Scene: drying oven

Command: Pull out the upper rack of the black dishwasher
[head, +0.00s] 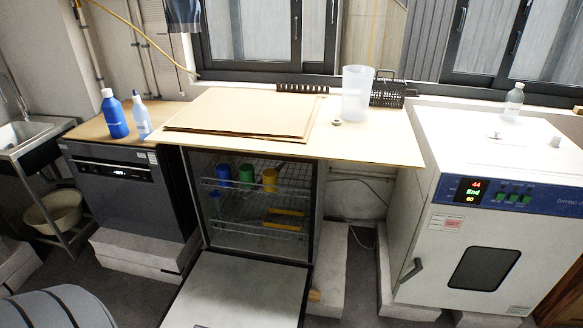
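The open dishwasher (314,215) stands under the wooden tabletop in the middle of the head view, with a dark frame and its door (240,295) folded down toward me. Its upper rack (295,190) is a wire rack inside the cavity, holding a blue, a green and a yellow cup. The lower rack (245,226) sits below it with yellow items. The tabletop hides the top of the cavity. A second dark dishwasher (115,195) with a shut door stands to the left. Neither of my grippers is in view.
A white drying oven (430,240) stands at the right. The tabletop (370,145) overhangs the dishwasher and bears flat boards (240,112) and a clear beaker (356,95). A grey ribbed rounded thing (60,308) fills the bottom left corner. The lowered door occupies the floor space in front.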

